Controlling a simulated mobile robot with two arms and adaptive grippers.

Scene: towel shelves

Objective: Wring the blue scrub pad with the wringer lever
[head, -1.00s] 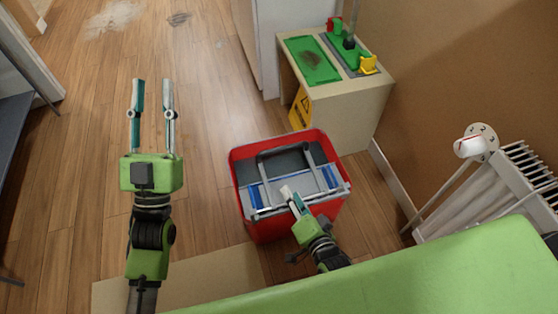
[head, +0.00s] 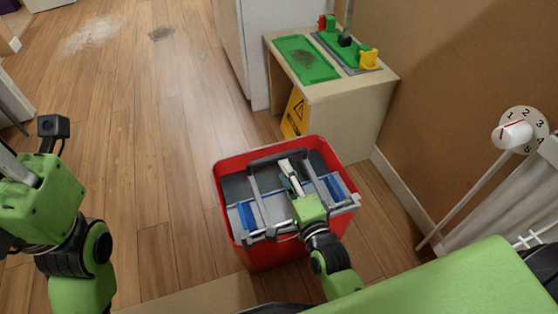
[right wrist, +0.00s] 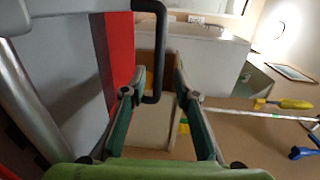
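The red bucket (head: 228,205) stands on the floor with a grey wringer (head: 290,205) in its top. The wringer lever (head: 275,155) is a dark grey U-shaped bar spanning the wringer. Blue pieces (head: 247,215) show on both sides inside; I cannot tell whether one is the scrub pad. My right gripper (head: 290,174) reaches over the bucket, inside the lever's frame. In the right wrist view, its fingers (right wrist: 155,85) are apart, with the dark bent bar (right wrist: 157,50) between or just behind them.
A beige cabinet (head: 345,115) stands behind the bucket, with a green mat (head: 305,60) and coloured clamps (head: 368,59) on top. A radiator with a dial (head: 520,130) is at right. Wooden floor at left is clear.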

